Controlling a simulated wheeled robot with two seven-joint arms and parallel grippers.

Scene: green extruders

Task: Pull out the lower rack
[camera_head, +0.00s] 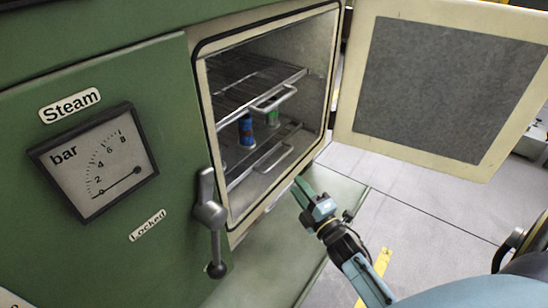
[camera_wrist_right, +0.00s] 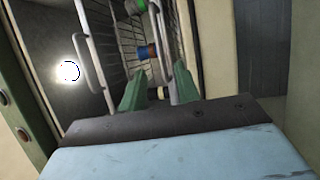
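The lower rack (camera_head: 240,170) is inside the chamber of the green machine. Its metal handle (camera_head: 275,159) faces the opening. My right gripper (camera_head: 300,190) is just outside the opening, below and to the right of that handle. In the right wrist view the two green fingers of my right gripper (camera_wrist_right: 157,92) are apart. A handle bar (camera_wrist_right: 160,40), apparently the lower rack's, shows ahead between them; I cannot tell whether they touch it. My left gripper is not in view.
The upper rack (camera_head: 245,75) sits above with its own handle (camera_head: 275,99). A blue-and-red can (camera_head: 246,130) and a green item (camera_head: 272,116) stand between the racks. The open door (camera_head: 440,85) is at right. A lever (camera_head: 210,220) hangs left of the opening.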

